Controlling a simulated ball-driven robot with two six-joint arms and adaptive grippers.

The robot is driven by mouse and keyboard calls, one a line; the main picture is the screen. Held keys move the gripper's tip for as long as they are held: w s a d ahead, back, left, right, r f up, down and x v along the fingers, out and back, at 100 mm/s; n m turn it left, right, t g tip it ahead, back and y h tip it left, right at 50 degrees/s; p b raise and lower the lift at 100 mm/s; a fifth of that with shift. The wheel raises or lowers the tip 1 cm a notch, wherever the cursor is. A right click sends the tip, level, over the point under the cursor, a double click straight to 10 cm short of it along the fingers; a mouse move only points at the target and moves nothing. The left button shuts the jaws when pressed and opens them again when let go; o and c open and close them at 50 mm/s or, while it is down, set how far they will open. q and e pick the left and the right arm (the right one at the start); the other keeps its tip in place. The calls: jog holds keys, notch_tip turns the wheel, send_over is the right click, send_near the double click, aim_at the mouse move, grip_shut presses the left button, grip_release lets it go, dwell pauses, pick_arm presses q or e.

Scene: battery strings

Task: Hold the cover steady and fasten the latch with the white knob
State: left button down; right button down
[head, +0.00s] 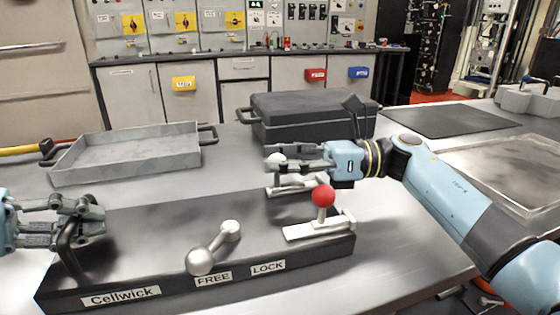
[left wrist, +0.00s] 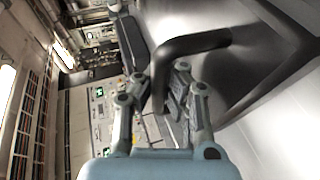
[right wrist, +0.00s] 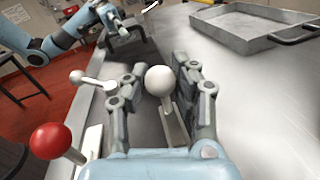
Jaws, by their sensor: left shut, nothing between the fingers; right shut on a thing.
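The dark cover (head: 150,235), labelled Cellwick, lies on the metal bench with a black bar handle (head: 68,245) at its left end. My left gripper (head: 92,220) is shut and empty right by this handle; the handle (left wrist: 195,43) passes close at its fingertips in the left wrist view. The latch with the white knob (head: 277,160) is at the cover's back right. My right gripper (head: 290,160) is shut on this knob, which shows between its fingers in the right wrist view (right wrist: 160,80). The knob's stem leans over its metal plate.
A red-knobbed latch (head: 323,195) stands at the front right of the cover. A silver lever (head: 215,247) sits near the FREE and LOCK labels. Behind are a grey tray (head: 125,155) and a black case (head: 310,115).

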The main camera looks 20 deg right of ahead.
pick_arm(q)
jog(key=shift+f, duration=0.2)
pick_arm(e)
jog(key=v, duration=0.3)
jog(key=shift+w+d, duration=0.3)
jog(key=shift+d, duration=0.1)
jog(key=c, duration=1)
grip_release()
jog(key=v, duration=1.2)
jog(key=shift+s, duration=0.1)
pick_arm(q)
jog(key=c, duration=1.4)
grip_release()
jog(key=shift+r, duration=0.1)
